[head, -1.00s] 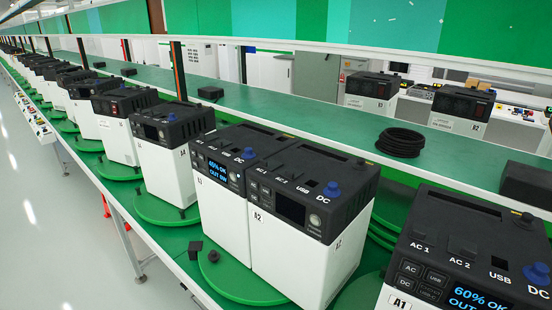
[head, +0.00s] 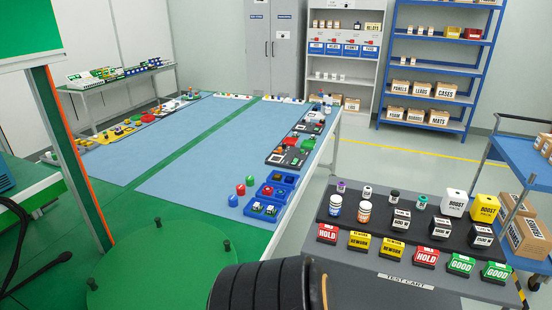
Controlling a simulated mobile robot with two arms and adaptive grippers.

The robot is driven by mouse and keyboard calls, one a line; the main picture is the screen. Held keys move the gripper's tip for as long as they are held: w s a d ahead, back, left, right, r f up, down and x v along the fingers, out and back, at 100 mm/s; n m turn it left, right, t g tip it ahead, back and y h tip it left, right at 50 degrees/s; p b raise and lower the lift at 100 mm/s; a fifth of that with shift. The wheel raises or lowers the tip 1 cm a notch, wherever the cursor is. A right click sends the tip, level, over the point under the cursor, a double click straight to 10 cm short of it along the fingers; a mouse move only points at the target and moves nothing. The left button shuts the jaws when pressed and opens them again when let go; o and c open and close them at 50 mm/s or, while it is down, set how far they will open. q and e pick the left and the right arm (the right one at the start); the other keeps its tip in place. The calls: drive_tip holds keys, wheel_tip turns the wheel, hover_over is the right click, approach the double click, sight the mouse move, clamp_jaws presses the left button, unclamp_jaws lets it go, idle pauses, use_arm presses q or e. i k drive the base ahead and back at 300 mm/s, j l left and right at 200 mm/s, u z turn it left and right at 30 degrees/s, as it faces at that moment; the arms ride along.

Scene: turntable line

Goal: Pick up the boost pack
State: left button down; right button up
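Two small boxes with BOOST lettering stand at the back right of the dark grey test cart (head: 375,268). One is a white boost pack (head: 454,204); the other is a yellow boost pack (head: 484,208) just to its right. Both are upright and apart from each other. The small print below BOOST is hard to read. Neither of my grippers shows in the head view, so I cannot see their state or where they are relative to the packs.
Small labelled cubes (head: 401,221) and bottles (head: 335,206) share the cart, with HOLD, REWORK and GOOD blocks (head: 326,233) along its front. A blue trolley (head: 530,165) with cartons stands right. Blue-matted benches (head: 220,160) lie left. Grey floor (head: 360,165) is open behind the cart.

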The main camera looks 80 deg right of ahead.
sight(484, 209)
drive_tip(key=z, duration=4.25)
drive_tip(key=u, duration=0.4)
drive_tip(key=i+l+u, duration=0.1)
drive_tip(key=u, duration=0.35)
drive_tip(key=l+u, duration=0.2)
drive_tip(key=u, duration=0.2)
drive_tip(key=i+l+u, duration=0.15)
drive_tip(key=l+u, duration=0.15)
drive_tip(key=l, duration=0.5)
drive_tip(key=l+u, duration=0.35)
drive_tip(key=l, duration=0.45)
drive_tip(key=l+u, duration=0.3)
drive_tip(key=l, duration=0.55)
drive_tip(key=k+l+u, duration=0.15)
drive_tip(key=l+u, duration=0.2)
drive_tip(key=l, duration=0.4)
